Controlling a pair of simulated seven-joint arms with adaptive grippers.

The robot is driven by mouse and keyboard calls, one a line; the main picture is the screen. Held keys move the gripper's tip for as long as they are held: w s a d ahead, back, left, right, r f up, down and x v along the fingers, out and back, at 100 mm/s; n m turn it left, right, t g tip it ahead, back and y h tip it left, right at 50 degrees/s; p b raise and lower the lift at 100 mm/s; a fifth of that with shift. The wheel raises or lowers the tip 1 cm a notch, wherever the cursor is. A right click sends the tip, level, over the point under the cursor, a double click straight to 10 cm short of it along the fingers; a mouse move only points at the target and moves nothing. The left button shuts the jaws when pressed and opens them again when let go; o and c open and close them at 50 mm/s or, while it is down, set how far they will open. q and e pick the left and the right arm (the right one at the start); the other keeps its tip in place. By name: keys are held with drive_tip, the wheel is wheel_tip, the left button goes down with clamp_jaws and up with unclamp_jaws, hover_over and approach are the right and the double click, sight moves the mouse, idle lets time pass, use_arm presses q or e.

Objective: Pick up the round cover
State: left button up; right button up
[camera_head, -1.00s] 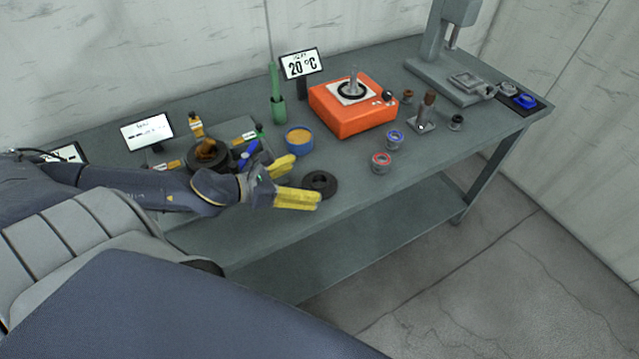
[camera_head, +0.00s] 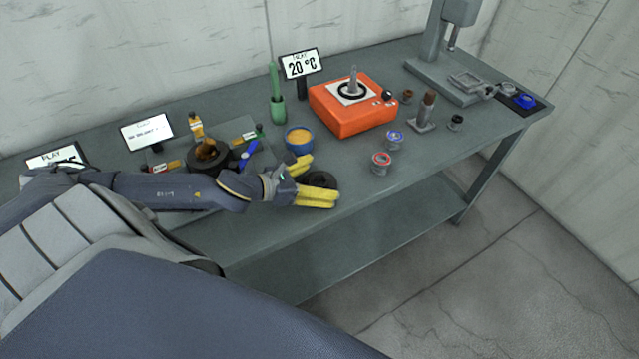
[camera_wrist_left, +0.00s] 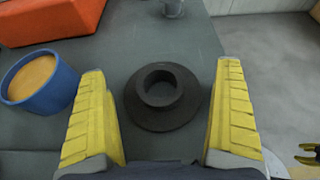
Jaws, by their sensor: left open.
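The round cover (camera_head: 321,180) is a dark disc with a raised ring around a central hole. It lies flat on the grey bench near the front edge, and it also shows in the left wrist view (camera_wrist_left: 150,113). My left gripper (camera_head: 325,181) has yellow fingers and is open. In the left wrist view the fingers (camera_wrist_left: 163,115) stand wide apart on either side of the cover, with a gap to it on both sides. In the head view the fingers hide part of the cover. A yellow fingertip shows at the right edge of the left wrist view; my right gripper is not in the head view.
A blue tub (camera_head: 299,140) with tan contents stands just behind the cover. An orange hotplate (camera_head: 350,115) is farther back. Red (camera_head: 381,163) and blue (camera_head: 394,140) ringed pots stand to the right. A dark round housing (camera_head: 210,158) is behind my left arm. The bench's front edge is close.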

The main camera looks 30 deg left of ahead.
use_arm(q)
drive_tip(key=c, duration=1.4)
